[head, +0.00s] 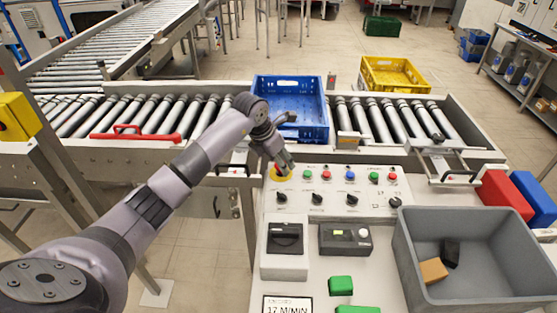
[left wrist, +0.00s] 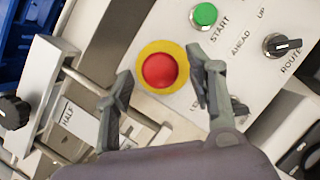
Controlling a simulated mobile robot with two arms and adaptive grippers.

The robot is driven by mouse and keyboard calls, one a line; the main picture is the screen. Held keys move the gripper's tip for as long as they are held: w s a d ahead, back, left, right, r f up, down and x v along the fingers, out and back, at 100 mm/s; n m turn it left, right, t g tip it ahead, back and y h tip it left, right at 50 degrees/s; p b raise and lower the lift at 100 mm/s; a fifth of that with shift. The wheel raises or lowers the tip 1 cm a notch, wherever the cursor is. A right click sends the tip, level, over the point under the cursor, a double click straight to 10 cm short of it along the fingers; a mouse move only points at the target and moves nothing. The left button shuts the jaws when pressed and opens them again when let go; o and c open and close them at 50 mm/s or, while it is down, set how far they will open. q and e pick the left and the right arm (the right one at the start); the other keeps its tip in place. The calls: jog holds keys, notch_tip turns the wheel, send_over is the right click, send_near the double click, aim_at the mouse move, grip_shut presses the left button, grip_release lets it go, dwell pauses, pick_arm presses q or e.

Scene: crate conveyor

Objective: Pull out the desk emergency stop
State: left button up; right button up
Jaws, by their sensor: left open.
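The desk emergency stop is a red round button on a yellow ring (left wrist: 160,70), set in the white control panel (head: 325,213). In the head view its yellow ring (head: 275,176) shows at the panel's upper left, and the button is mostly hidden by my left gripper (head: 284,168). In the left wrist view my left gripper (left wrist: 158,76) is open, its two fingers on either side of the red button with gaps between. I cannot tell the height of the fingertips above the panel. My right gripper is not in view.
Beside the stop are a green START button (left wrist: 204,15) and a dark ROUTE knob (left wrist: 281,45). A blue crate (head: 290,82) stands on the roller conveyor behind. A grey bin (head: 480,290) with small blocks is at right. A red pull handle (head: 135,135) is at left.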

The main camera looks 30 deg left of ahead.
pick_arm(q)
jog(key=v, duration=1.2)
jog(key=shift+a, duration=0.1)
dwell(0.5)
